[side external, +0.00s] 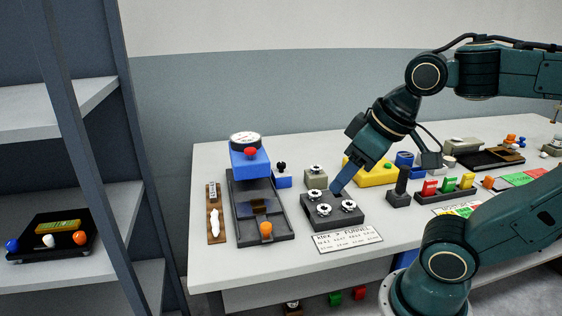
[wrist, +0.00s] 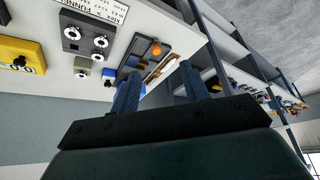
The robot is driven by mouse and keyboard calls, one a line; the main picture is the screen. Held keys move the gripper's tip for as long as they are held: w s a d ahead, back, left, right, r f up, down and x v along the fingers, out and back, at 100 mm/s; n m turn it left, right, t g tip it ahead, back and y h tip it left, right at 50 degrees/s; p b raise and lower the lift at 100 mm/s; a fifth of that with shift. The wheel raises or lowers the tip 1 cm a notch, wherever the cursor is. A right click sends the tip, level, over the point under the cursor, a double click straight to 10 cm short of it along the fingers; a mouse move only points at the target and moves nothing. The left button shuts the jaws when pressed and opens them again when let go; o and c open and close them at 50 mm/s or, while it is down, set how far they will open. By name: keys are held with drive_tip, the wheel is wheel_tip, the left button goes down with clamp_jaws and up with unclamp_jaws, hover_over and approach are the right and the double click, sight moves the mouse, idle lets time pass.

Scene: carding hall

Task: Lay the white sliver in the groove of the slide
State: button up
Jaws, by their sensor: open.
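A white sliver (side external: 215,222), a lumpy spindle shape, lies on a narrow brown wooden slide (side external: 211,238) at the left end of the table. I cannot tell whether it sits in a groove or on top. A small pale label is at the slide's far end. My gripper (side external: 337,190) is open and empty, over the dark box with white knobs, well to the right of the sliver. In the wrist view, which is turned over, the two fingers (wrist: 159,72) are apart, and the brown slide (wrist: 161,67) shows small and distant between them.
A dark tray-like device (side external: 277,213) with a blue block, dial and orange knob stands right of the slide. The knob box (side external: 322,222), yellow box (side external: 372,173) and colored switches (side external: 446,188) lie farther right. A shelf rack (side external: 128,150) stands left.

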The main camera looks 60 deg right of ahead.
drive_tip(key=w+r+m+g, duration=0.1)
drive_tip(key=w+r+m, duration=0.1)
drive_tip(key=w, duration=0.7)
drive_tip(key=m+g, duration=0.4)
drive_tip(key=m, duration=0.3)
hover_over(215, 228)
wheel_tip(215, 228, down, 13)
drive_tip(key=shift+d+f, duration=0.2)
drive_tip(key=shift+f, duration=4.1)
drive_tip(key=shift+f, duration=0.1)
drive_tip(key=shift+a+f, duration=0.1)
drive_tip(key=shift+f, duration=2.4)
